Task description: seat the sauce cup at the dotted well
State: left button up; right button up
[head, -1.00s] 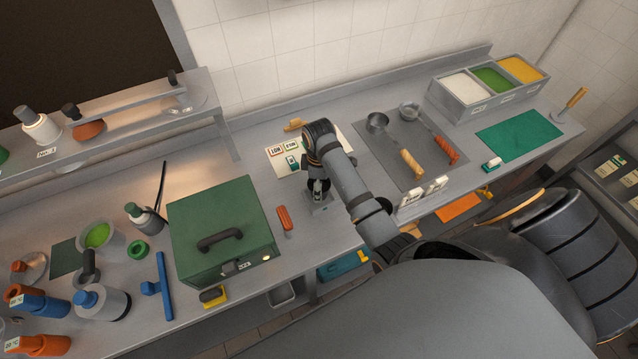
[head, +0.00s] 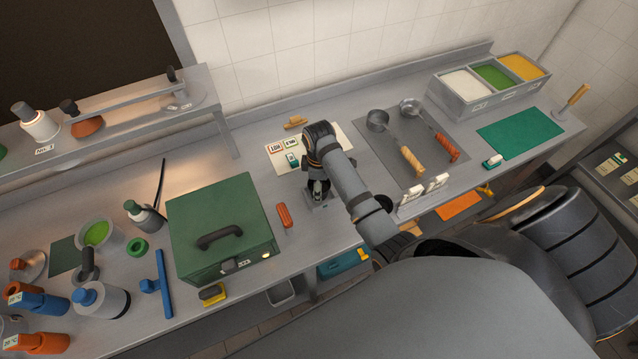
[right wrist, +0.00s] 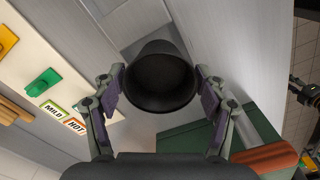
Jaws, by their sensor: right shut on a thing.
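My right gripper (right wrist: 160,100) is shut on a dark, round cup (right wrist: 161,84), with one finger on each side. The right wrist view looks into its open mouth, and the inside is dark. In the head view my right gripper (head: 318,192) points down over a small grey plate (head: 322,206) on the counter, right of the green box. The arm and gripper cover much of this spot. I cannot make out dots on the plate, nor tell whether the cup touches it.
The green box (head: 222,215) with a dark handle stands left of the gripper, with an orange-red bar (head: 284,215) between them. A pale board (head: 335,134) with labels lies behind. Ladles on a dark mat (head: 380,150) are to the right. The counter's front edge is close.

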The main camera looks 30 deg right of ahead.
jog(key=shift+f+b, duration=0.3)
jog(key=shift+f, duration=0.7)
jog(key=o, duration=1.3)
jog(key=shift+c, duration=0.2)
jog(key=shift+r, duration=0.1)
jog(key=shift+r+p, duration=0.7)
jog(key=shift+r, duration=3.25)
jog(key=shift+f, duration=0.1)
